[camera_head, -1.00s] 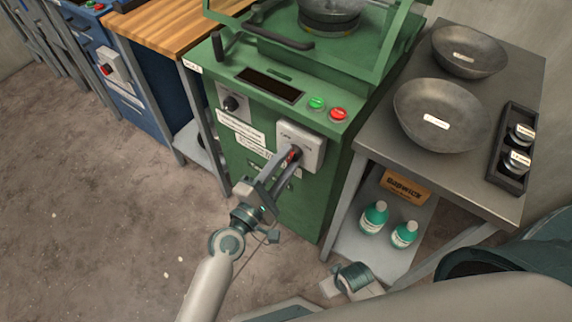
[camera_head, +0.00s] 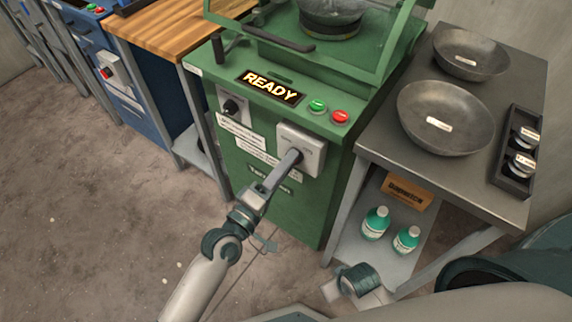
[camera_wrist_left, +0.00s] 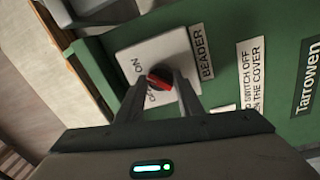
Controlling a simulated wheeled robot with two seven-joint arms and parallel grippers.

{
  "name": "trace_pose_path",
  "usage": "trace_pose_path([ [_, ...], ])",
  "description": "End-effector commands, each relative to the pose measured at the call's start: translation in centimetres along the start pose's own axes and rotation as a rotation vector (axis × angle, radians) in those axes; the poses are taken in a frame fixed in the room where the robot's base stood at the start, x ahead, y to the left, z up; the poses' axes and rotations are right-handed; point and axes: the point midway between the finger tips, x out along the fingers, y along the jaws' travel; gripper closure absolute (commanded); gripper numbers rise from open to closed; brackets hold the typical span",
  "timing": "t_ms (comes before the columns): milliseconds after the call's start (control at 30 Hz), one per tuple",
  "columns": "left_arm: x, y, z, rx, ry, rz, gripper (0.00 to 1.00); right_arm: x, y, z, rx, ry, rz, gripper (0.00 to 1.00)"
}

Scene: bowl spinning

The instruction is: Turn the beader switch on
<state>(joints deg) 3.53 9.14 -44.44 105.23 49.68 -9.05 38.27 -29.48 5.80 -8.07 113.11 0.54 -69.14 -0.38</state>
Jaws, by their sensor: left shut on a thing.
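The beader switch is a red knob (camera_wrist_left: 160,80) on a pale square plate (camera_wrist_left: 145,57) marked ON and OFF, beside a BEADER label (camera_wrist_left: 202,52). In the head view its plate (camera_head: 311,142) is on the front of the green machine (camera_head: 264,165). My left gripper (camera_head: 297,155) is shut on the knob, with one finger on each side in the wrist view. The fingers hide most of the knob in the head view; I cannot tell exactly which mark it points to. The machine's display (camera_head: 270,88) is lit and reads READY.
A black rotary knob (camera_head: 231,107) is left of the switch plate; green (camera_head: 317,106) and red (camera_head: 340,116) buttons are above it. A grey table (camera_head: 372,146) with two metal bowls stands close on the right. Open floor lies on the left.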

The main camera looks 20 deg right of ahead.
Motion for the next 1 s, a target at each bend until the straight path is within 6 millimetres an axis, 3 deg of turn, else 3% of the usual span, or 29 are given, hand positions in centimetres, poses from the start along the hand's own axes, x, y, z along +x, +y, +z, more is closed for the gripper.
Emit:
trace_pose_path([
  [300, -0.1, -0.3, 0.2, 0.004, -0.003, -0.006, 0.89, 0.0, 0.0, 0.1, 0.000, -0.001, 0.000, 1.00],
  [333, -0.1, -0.3, 0.2, 0.004, -0.003, -0.006, 0.59, 0.0, 0.0, 0.1, 0.000, -0.001, 0.000, 1.00],
  [400, -0.1, -0.3, 0.1, 0.003, -0.003, -0.006, 0.49, 0.0, 0.0, 0.1, 0.000, -0.001, 0.000, 1.00],
  [767, -0.2, -0.1, 0.0, 0.002, 0.000, -0.002, 0.49, 0.0, 0.0, 0.1, 0.000, -0.001, 0.000, 1.00],
  [1000, -2.0, -0.2, 0.0, 0.003, 0.000, -0.003, 0.49, 0.0, 0.0, 0.0, 0.000, -0.002, 0.000, 1.00],
])
